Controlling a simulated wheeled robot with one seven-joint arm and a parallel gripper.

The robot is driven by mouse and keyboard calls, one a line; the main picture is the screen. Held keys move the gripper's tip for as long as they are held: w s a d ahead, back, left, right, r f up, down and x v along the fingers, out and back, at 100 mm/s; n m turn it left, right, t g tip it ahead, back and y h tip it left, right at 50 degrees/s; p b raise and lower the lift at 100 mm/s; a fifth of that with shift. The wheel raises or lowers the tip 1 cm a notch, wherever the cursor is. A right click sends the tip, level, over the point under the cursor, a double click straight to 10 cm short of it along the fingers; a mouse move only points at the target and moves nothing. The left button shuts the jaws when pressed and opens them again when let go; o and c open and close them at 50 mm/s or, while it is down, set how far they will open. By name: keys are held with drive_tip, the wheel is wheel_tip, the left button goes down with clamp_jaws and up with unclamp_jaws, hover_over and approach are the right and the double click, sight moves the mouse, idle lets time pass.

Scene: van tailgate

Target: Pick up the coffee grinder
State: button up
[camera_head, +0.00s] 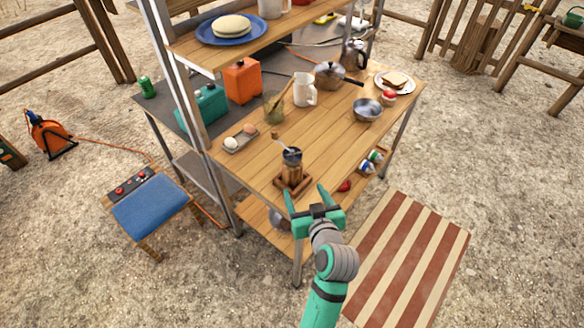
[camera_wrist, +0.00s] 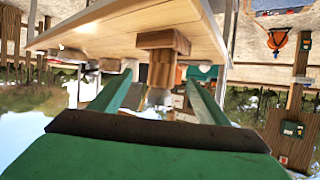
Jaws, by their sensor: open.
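The coffee grinder (camera_head: 292,168) has a wooden base and a dark metal top with a crank handle. It stands upright near the front corner of the wooden table (camera_head: 330,130). My gripper (camera_head: 308,195) is open and empty, with its green fingers pointing toward the grinder from the front. In the wrist view, which is upside down, the grinder (camera_wrist: 162,65) shows between and beyond the two fingers (camera_wrist: 160,95). The fingers look apart from it. Part of its top is blurred in that view.
A metal post (camera_head: 186,75) rises at the table's left. A striped mat (camera_head: 408,260) lies on the ground.

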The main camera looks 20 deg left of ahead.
sight(296, 172)
drive_tip(key=shift+n+g+y, duration=0.3)
drive_tip(key=shift+n, duration=0.3)
drive_tip(key=w+a, duration=0.4)
drive_tip(key=w, duration=0.1)
drive_tip(key=shift+w+a, duration=0.2)
drive_tip(key=shift+w, duration=0.1)
drive_tip(key=shift+w+a+f, duration=0.1)
drive_tip(key=shift+w+a, duration=0.05)
drive_tip(key=shift+w, duration=0.2)
drive_tip(key=x, duration=0.4)
drive_tip(key=shift+a+f, duration=0.1)
drive_tip(key=shift+a, duration=0.1)
drive_tip(key=shift+w+d, duration=0.1)
drive_tip(key=c, duration=1.5)
